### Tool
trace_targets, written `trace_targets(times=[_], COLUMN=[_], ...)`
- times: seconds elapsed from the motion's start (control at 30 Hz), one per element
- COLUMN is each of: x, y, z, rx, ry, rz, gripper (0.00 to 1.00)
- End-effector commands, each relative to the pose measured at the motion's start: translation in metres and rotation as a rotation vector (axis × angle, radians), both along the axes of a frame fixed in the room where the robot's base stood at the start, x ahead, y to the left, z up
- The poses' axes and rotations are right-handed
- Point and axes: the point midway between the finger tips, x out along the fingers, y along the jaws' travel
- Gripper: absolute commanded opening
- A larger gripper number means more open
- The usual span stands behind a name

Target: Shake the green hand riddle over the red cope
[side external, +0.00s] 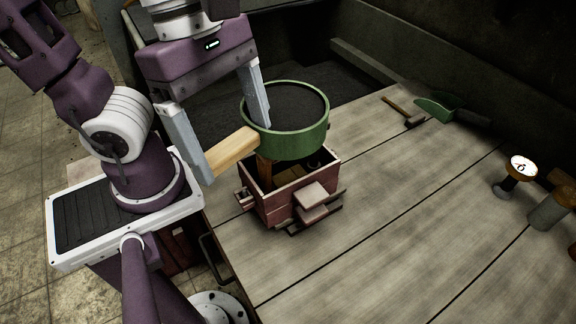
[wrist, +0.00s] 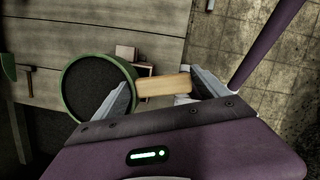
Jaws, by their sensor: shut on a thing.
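The green hand riddle (side external: 302,144) is a round green sieve with dark sand inside and a wooden handle (side external: 232,153). It also shows in the wrist view (wrist: 66,97). My gripper (side external: 236,150) is shut on the riddle, its fingers about the handle by the rim. The riddle hangs above the red cope (side external: 278,207), a reddish open wooden box on the bench. The riddle hides part of the cope's far side and inside. In the wrist view only a corner of the cope (wrist: 126,51) shows past the rim.
A dark sand bin (side external: 215,110) lies behind. The bench's front right (side external: 400,240) is clear.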

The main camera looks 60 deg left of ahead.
Motion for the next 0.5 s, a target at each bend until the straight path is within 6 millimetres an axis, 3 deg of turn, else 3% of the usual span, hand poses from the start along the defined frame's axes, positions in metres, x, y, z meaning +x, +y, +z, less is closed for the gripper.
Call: trace_targets(times=[0.1,0.17,0.5], x=[-0.021,-0.024,0.038], y=[0.000,0.000,0.000], z=[0.000,0.000,0.000], rx=[-0.001,-0.001,0.001], ry=[-0.006,-0.003,-0.001], rz=[0.001,0.002,0.002], gripper=[0.14,0.14,0.14])
